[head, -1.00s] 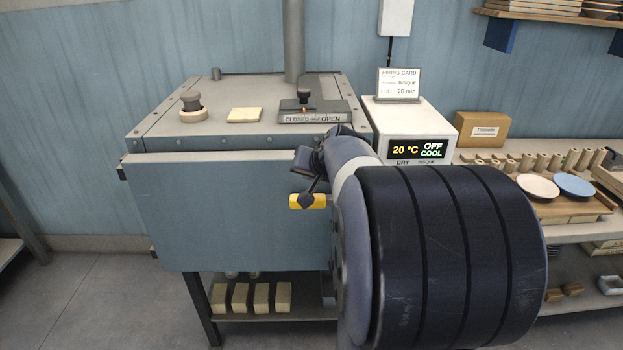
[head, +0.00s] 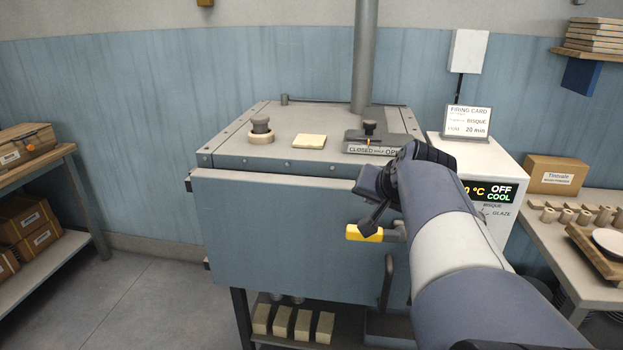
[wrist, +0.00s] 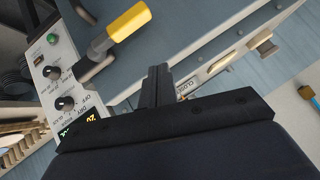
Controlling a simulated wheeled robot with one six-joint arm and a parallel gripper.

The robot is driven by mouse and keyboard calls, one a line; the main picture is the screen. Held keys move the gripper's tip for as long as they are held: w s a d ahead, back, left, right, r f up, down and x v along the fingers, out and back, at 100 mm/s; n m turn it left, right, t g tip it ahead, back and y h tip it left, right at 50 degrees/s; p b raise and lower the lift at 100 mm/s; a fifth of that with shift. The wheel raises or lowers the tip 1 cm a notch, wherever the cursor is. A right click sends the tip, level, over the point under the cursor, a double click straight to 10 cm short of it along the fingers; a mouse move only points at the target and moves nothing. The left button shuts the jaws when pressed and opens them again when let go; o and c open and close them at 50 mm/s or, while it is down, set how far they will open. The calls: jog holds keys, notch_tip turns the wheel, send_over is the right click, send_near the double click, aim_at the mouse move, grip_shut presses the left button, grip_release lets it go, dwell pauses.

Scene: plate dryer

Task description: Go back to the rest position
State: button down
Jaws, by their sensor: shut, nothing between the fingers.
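My gripper (head: 370,218) is at the end of my arm, which reaches in from the lower right of the head view. It is shut and empty, in front of the dryer's upper front. In the head view its tip appears just above the yellow door handle (head: 364,233); I cannot tell the exact gap. In the wrist view the closed fingers (wrist: 156,75) stand at the middle, with the yellow handle (wrist: 128,22) apart from them at the upper left. The blue-grey door (head: 290,235) looks shut. My arm hides part of the dryer's right side.
The control box (head: 505,160) stands right of the dryer, its display reading OFF COOL, partly behind my arm. A shelf with a cardboard box (head: 556,175) and small pieces is at the right. A wooden bench (head: 45,165) with boxes is at the left. Floor between is clear.

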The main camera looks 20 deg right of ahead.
jog(key=w+d+f, duration=0.1)
jog(key=w+f, duration=0.1)
jog(key=f, duration=0.1)
jog(key=w+d+f+b, duration=0.1)
jog(key=w+f, duration=0.1)
jog(key=f, duration=0.1)
jog(key=w+d+f+b, duration=0.1)
jog(key=w+f, duration=0.1)
jog(key=f, duration=0.1)
jog(key=shift+d+f, duration=0.4)
jog(key=s+d+r+p, duration=0.1)
jog(key=p, duration=0.1)
jog(key=shift+d+r+p, duration=0.3)
jog(key=shift+d+r, duration=0.05)
jog(key=shift+d, duration=0.05)
jog(key=shift+s+d+f, duration=0.1)
jog(key=shift+d, duration=0.05)
jog(key=shift+s, duration=0.1)
